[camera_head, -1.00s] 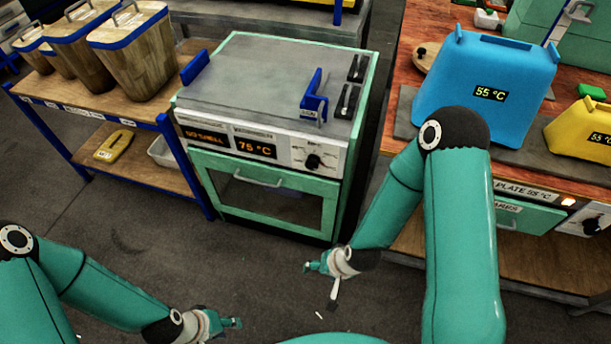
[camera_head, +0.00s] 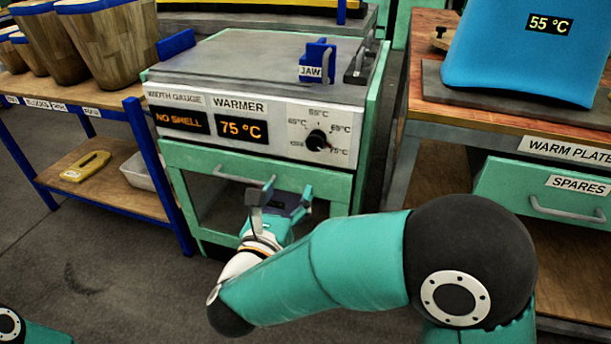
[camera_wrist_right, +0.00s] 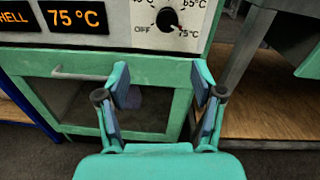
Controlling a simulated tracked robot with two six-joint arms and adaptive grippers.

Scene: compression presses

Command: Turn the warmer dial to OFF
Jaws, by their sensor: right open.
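The warmer dial (camera_head: 317,141) is a black round knob on the warmer's white front panel, with temperature marks around it. The warmer display (camera_head: 241,128) reads 75 °C. My right gripper (camera_head: 281,196) is open and empty, below the dial and in front of the green door; its two fingers also show in the wrist view (camera_wrist_right: 160,75), apart from the dial. My left gripper is out of view.
The door handle (camera_head: 244,178) sticks out close to my right gripper. A blue jaw (camera_head: 317,62) stands on the warmer's top. A bench with a blue shell (camera_head: 520,50) and a spares drawer (camera_head: 545,190) is at right. A shelf with wooden blocks (camera_head: 115,40) is at left.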

